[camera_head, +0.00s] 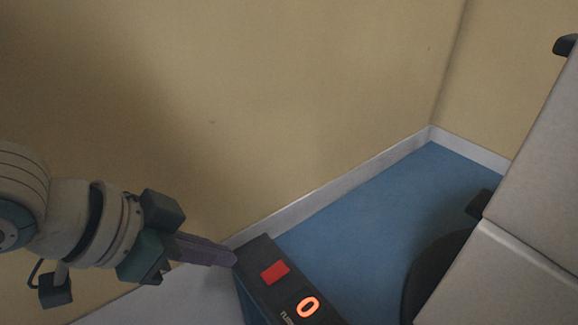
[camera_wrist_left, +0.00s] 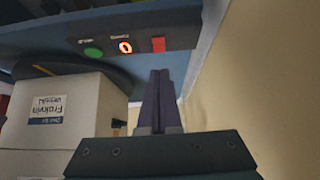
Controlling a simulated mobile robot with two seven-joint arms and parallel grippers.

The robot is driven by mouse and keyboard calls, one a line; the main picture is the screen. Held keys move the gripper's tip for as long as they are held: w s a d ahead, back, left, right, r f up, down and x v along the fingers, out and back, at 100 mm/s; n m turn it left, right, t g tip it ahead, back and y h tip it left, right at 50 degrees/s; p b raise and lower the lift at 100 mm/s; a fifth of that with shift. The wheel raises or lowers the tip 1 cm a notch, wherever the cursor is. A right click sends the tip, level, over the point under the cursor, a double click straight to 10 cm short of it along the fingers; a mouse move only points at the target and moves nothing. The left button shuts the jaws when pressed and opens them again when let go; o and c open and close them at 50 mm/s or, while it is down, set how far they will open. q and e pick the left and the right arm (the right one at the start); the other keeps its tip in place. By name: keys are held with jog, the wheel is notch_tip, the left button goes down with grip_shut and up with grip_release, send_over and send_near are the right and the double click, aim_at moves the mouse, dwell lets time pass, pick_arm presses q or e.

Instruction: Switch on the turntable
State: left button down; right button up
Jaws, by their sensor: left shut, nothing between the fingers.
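The dark control panel (camera_head: 258,255) is at the bottom middle of the head view. It carries a red button (camera_head: 274,272) and a lit orange display reading 0 (camera_head: 308,307). In the left wrist view the panel (camera_wrist_left: 185,38) also shows a green button (camera_wrist_left: 93,52), with the red button (camera_wrist_left: 158,44) at the other end. The dark round turntable (camera_head: 420,270) is partly hidden by a pale box. My left gripper (camera_head: 233,260) is shut and empty, its purple fingertips close to the panel's red-button end; I cannot tell if they touch. My right gripper is out of view.
A pale box (camera_head: 487,275) with dark corner pieces stands at the right, over the turntable. A blue surface (camera_head: 375,215) lies between panel and wall. The beige wall (camera_head: 250,100) rises behind my left gripper.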

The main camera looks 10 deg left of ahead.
pick_arm(q)
jog(key=shift+s+a+f+p+v, duration=0.15)
jog(key=shift+p+v, duration=0.1)
jog(key=shift+v, duration=0.7)
jog(key=shift+s+a+f+p+v, duration=0.1)
jog(key=shift+s+f+p+v, duration=0.1)
jog(key=shift+v, duration=0.8)
jog(key=shift+d+r, duration=0.1)
